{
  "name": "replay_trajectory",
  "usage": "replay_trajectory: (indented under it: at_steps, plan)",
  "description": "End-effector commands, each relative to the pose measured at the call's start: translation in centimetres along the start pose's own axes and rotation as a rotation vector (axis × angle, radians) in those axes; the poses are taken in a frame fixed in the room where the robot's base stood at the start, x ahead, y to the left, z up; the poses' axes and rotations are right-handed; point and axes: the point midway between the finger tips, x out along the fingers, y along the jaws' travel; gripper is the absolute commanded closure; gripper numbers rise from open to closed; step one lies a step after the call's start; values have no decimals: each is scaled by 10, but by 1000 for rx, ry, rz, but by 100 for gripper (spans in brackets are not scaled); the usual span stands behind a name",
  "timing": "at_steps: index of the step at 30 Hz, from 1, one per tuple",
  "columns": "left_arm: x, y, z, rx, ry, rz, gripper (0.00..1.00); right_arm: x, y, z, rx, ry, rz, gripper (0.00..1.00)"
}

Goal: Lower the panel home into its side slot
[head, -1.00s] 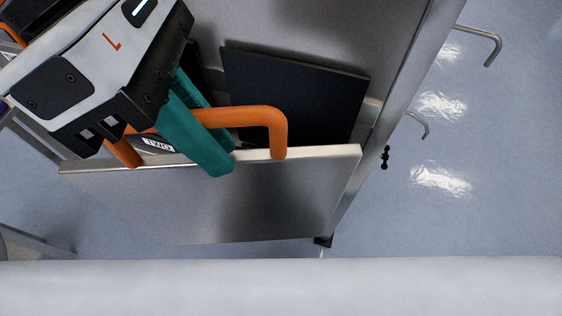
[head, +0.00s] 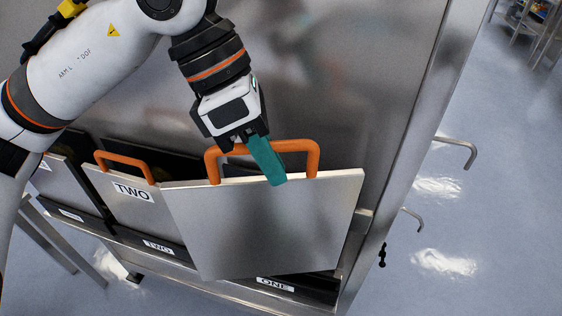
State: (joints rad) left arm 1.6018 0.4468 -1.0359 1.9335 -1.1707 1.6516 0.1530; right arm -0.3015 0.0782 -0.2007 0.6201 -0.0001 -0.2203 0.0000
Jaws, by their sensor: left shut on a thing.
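A flat grey metal panel (head: 265,225) hangs nearly upright, slightly tilted, in front of the metal vessel side. An orange handle (head: 313,158) stands on its top edge. My left gripper (head: 266,160), with teal fingers, is shut on this handle near its middle. The panel's lower edge is just above the label ONE (head: 275,284) on the dark rail of the side slot. The panel hides most of that slot, and I cannot tell whether its lower edge is inside or in front. My right gripper is not in view.
A second panel (head: 120,205) marked TWO, with its own orange handle (head: 125,160), stands close on the left above a matching label TWO (head: 158,247). A metal post (head: 400,150) bounds the right side. Bent metal bars (head: 458,146) stick out beyond it.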

Motion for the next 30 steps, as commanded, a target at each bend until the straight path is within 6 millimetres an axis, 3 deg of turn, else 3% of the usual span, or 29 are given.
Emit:
replay_trajectory:
  at_steps: [13,30]
  plan:
    - [-2,-40,-20,0,2,0,100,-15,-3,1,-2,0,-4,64]
    - [31,-47,-5,1,2,1,100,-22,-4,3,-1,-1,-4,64]
